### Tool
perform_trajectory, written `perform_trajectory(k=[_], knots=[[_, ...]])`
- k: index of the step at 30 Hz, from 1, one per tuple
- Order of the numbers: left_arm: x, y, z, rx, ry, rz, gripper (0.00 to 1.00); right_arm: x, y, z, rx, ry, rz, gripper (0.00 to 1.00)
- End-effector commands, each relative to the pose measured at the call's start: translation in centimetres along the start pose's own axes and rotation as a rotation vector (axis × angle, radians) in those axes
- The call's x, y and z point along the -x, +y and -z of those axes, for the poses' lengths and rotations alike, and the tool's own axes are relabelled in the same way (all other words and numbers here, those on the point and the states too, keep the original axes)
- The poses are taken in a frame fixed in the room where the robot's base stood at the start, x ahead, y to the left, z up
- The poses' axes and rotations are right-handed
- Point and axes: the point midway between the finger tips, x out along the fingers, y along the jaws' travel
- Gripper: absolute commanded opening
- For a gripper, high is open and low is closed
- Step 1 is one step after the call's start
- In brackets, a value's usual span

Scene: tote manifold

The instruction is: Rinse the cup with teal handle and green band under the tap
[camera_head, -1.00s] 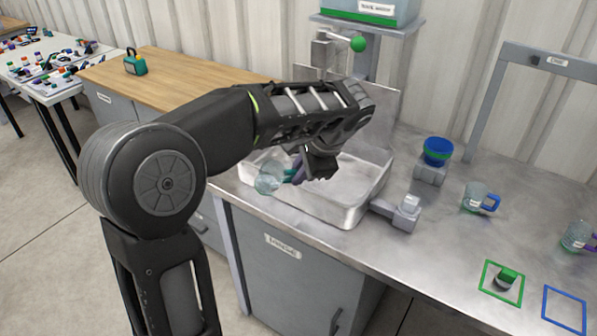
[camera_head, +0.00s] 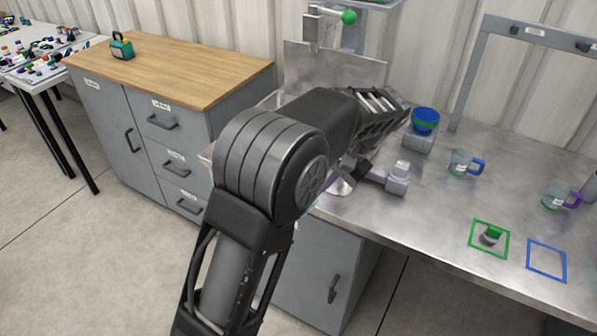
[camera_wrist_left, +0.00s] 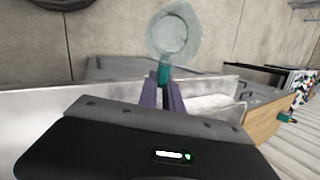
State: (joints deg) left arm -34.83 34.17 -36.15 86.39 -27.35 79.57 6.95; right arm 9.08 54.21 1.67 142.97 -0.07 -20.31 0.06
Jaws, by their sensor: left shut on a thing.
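The clear cup (camera_wrist_left: 174,32) with the teal handle (camera_wrist_left: 164,72) shows in the left wrist view, held out beyond my fingertips. My left gripper (camera_wrist_left: 162,90) is shut on the handle. The cup's green band is not clear, and I cannot tell how far the cup is tilted. In the head view my arm hides the cup, the fingertips and most of the sink. The sink (camera_wrist_left: 205,103) shows below the cup in the wrist view. The tap's green knob (camera_head: 349,17) stands at the back, above the metal splash panel (camera_head: 330,68). My right gripper is out of view.
Right of my arm stand a blue and green bowl (camera_head: 425,121) on a block, a blue-handled cup (camera_head: 463,163) and a purple-handled cup (camera_head: 556,196). The blue square (camera_head: 547,276) is empty.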

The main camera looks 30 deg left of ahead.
Motion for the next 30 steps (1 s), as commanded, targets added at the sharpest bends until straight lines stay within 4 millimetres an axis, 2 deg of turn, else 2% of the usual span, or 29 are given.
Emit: perform_trajectory(k=[3,6,10,15,30], knots=[[-0.6,4.1,1.5,0.043,-0.028,-0.006,0.0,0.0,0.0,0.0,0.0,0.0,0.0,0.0],[-1.2,6.9,2.2,0.052,-0.031,-0.012,0.0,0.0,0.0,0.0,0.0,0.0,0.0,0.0],[-1.6,9.1,2.6,0.042,-0.023,-0.011,0.0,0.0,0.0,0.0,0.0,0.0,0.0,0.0],[-1.7,10.0,2.7,0.033,-0.018,-0.008,0.0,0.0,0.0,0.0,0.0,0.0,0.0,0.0],[-1.7,9.9,2.7,0.033,-0.017,-0.008,0.0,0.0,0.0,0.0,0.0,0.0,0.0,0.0]])
